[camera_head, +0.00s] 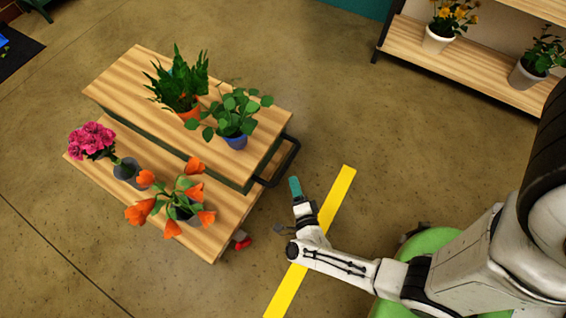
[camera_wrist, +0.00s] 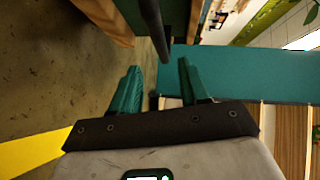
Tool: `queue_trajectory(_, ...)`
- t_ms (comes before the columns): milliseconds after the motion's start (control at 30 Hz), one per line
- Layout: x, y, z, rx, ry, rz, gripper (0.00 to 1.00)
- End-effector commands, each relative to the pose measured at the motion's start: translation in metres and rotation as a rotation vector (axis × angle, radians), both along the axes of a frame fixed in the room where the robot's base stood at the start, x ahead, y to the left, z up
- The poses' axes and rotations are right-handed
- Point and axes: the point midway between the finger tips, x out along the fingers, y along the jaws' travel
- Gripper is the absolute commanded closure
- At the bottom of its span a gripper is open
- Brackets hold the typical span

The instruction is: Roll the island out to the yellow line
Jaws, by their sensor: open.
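The island is a two-tier wooden cart (camera_head: 125,72) on the left of the head view, with a black bar handle (camera_head: 288,164) on its right end. The yellow line (camera_head: 340,192) runs diagonally across the floor to the right of the island, a strip of bare floor between them. My gripper (camera_head: 295,187) is close beside the handle's near end. In the wrist view its teal fingers (camera_wrist: 160,76) are apart and empty. The handle (camera_wrist: 152,25) comes down towards the gap between the fingertips; whether it lies between them I cannot tell. The yellow line also shows there (camera_wrist: 30,152).
The island carries a spiky plant in an orange pot (camera_head: 190,113), a leafy plant in a blue pot (camera_head: 236,142), pink flowers (camera_head: 91,138), a grey pot (camera_head: 126,170) and orange tulips (camera_head: 172,228). A wooden shelf (camera_head: 460,70) with potted plants stands upper right. Floor around the line is clear.

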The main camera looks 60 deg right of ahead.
Motion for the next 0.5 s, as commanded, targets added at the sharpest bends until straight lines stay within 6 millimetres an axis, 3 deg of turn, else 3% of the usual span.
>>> queue_trajectory(500,0.061,-0.057,-0.013,-0.001,0.000,0.003,0.55)
